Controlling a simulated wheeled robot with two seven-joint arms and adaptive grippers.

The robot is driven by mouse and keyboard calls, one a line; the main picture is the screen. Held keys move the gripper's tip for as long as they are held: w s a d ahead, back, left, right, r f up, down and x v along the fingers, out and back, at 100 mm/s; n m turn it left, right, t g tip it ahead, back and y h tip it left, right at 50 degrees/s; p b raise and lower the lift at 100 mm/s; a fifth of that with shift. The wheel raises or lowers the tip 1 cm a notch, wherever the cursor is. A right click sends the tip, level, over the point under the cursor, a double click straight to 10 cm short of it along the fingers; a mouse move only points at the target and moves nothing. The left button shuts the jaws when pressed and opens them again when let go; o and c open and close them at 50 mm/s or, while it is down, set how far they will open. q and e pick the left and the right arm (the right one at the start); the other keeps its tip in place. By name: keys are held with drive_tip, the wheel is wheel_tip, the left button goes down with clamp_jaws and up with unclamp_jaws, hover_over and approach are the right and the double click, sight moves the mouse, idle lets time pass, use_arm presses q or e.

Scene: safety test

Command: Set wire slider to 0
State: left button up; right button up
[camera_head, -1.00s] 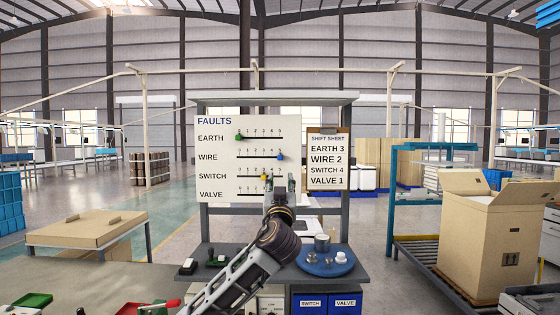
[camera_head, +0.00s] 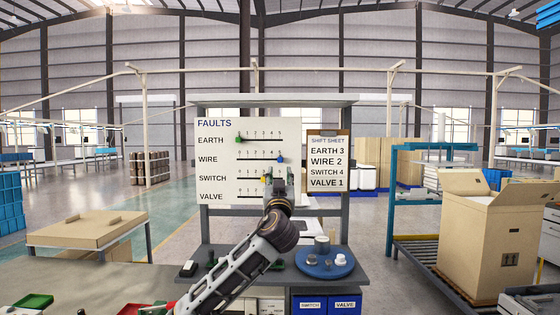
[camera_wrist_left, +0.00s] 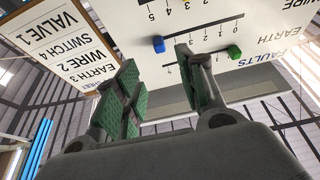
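The FAULTS board (camera_head: 220,150) stands ahead with rows EARTH, WIRE, SWITCH and VALVE. The blue wire slider (camera_head: 281,159) sits near the right, high-number end of its track; it also shows in the wrist view (camera_wrist_left: 158,44). The green earth slider (camera_head: 238,140) is at the left, low end, and shows in the wrist view (camera_wrist_left: 234,51). A yellow slider (camera_head: 264,178) is on the switch row. My left gripper (camera_head: 280,176) is just below the blue slider; in the wrist view its green-padded fingers (camera_wrist_left: 160,84) are apart and empty. My right gripper is not in view.
The shift sheet (camera_head: 328,160) hangs close at the board's right. Below is a grey worktop with a blue round tray (camera_head: 309,266) holding small parts. An open cardboard box (camera_head: 490,240) stands at the right.

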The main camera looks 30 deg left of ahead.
sight(280, 160)
use_arm(q)
drive_tip(key=p+x, duration=0.3)
drive_tip(key=x, duration=0.5)
drive_tip(key=shift+w+a+r, duration=0.25)
drive_tip(key=shift+p+x, duration=0.6)
drive_tip(key=shift+x, duration=0.35)
drive_tip(key=shift+f, duration=0.15)
clamp_jaws()
